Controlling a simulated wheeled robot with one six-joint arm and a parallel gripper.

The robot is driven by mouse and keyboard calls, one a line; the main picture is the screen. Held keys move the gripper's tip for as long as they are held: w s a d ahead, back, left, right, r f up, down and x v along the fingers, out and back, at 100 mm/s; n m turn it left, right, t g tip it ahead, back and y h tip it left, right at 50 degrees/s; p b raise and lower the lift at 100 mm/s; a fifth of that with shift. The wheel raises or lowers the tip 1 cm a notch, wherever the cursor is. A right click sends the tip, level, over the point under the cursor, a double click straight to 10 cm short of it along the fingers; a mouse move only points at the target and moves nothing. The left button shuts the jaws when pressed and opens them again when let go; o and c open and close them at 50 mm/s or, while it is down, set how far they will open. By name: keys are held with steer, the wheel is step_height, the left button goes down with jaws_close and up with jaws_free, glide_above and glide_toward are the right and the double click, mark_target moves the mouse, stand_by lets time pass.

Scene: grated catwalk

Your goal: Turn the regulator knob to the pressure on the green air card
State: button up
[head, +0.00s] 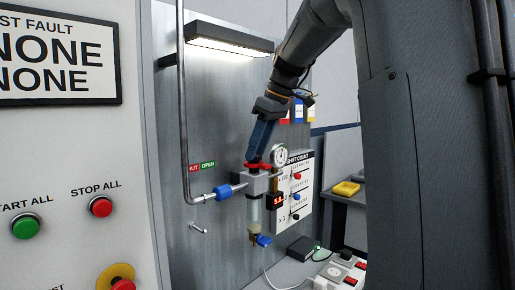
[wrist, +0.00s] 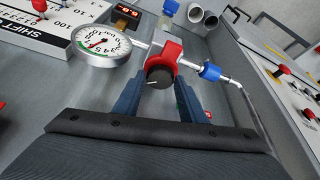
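The regulator (head: 257,184) hangs on a pipe at the grey panel, with a red collar at its top. In the wrist view its black round knob (wrist: 159,76) shows a white pointer line, above the red regulator body (wrist: 172,48). My gripper (head: 258,157) reaches down to the regulator top. In the wrist view the blue fingers of my gripper (wrist: 158,87) stand apart on either side of the knob, with small gaps visible. A round gauge (wrist: 103,45) sits beside it, also in the head view (head: 279,155). I cannot make out a green air card.
A blue fitting (head: 223,192) joins the pipe at the left. A red digital display (head: 276,199) and a shift count board (head: 302,176) stand close on the right. A button panel (head: 70,170) fills the left, and a yellow tray (head: 346,188) lies farther right.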

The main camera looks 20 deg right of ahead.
steer(key=c, duration=0.5)
steer(key=shift+c, duration=0.2)
steer(key=shift+n, duration=0.4)
steer(key=n+p, duration=0.1)
steer(key=n, duration=0.1)
steer(key=n+g+y+p, duration=0.1)
steer(key=n, duration=0.1)
steer(key=shift+w+d+n+g+y+p, duration=0.15)
steer(key=shift+w+n+g+y+p, duration=0.05)
steer(key=shift+n+g+y+p, duration=0.15)
steer(key=n+g+p, duration=0.1)
steer(key=n, duration=0.1)
steer(key=n+p, duration=0.1)
steer(key=n, duration=0.1)
steer(key=shift+w+n+g, duration=0.2)
steer(key=shift+n+g, duration=0.15)
steer(key=o, duration=1.1)
steer(key=shift+c, duration=0.2)
